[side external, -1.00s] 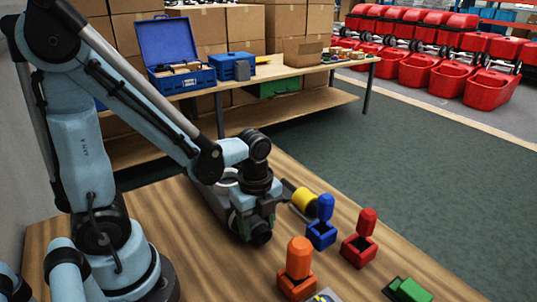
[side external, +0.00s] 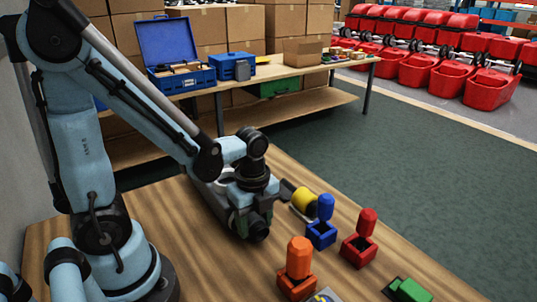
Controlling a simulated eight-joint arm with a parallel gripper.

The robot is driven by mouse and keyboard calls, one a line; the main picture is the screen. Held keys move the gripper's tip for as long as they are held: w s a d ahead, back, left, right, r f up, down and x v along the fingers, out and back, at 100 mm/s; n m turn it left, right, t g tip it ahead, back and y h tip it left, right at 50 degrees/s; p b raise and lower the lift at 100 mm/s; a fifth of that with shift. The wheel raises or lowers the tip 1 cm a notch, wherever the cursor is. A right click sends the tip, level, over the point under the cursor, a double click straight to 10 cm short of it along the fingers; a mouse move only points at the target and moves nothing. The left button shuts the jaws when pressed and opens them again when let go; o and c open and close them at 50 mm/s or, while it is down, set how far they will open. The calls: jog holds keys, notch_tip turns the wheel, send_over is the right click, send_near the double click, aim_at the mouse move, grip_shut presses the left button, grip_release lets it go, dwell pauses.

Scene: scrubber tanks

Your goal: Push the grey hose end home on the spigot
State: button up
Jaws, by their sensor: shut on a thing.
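My gripper (side external: 256,218) is low over the wooden table, at the end of my arm, left of the coloured fittings. It is shut; its fingertips and the grey hose end it holds are hidden behind the wrist housing in this view. I cannot make out the spigot for certain, nor whether the hose end touches it. A yellow round part (side external: 303,200) with a dark block beside it lies just right of my gripper.
A blue fitting (side external: 321,236), a red fitting (side external: 358,252) and an orange fitting (side external: 297,285) stand right of my gripper. A green block (side external: 412,290) lies at the front right. A back bench (side external: 290,72) carries blue boxes.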

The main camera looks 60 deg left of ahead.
jog(key=shift+a, duration=0.2)
jog(key=o, duration=1.5)
jog(key=shift+c, duration=0.2)
jog(key=shift+d, duration=0.1)
jog(key=shift+r, duration=0.1)
notch_tip(320, 180, up, 11)
jog(key=w+n+t, duration=0.2)
jog(key=n+t, duration=0.5)
jog(key=n, duration=1.1)
jog(key=shift+w+d, duration=0.25)
jog(key=shift+d, duration=0.2)
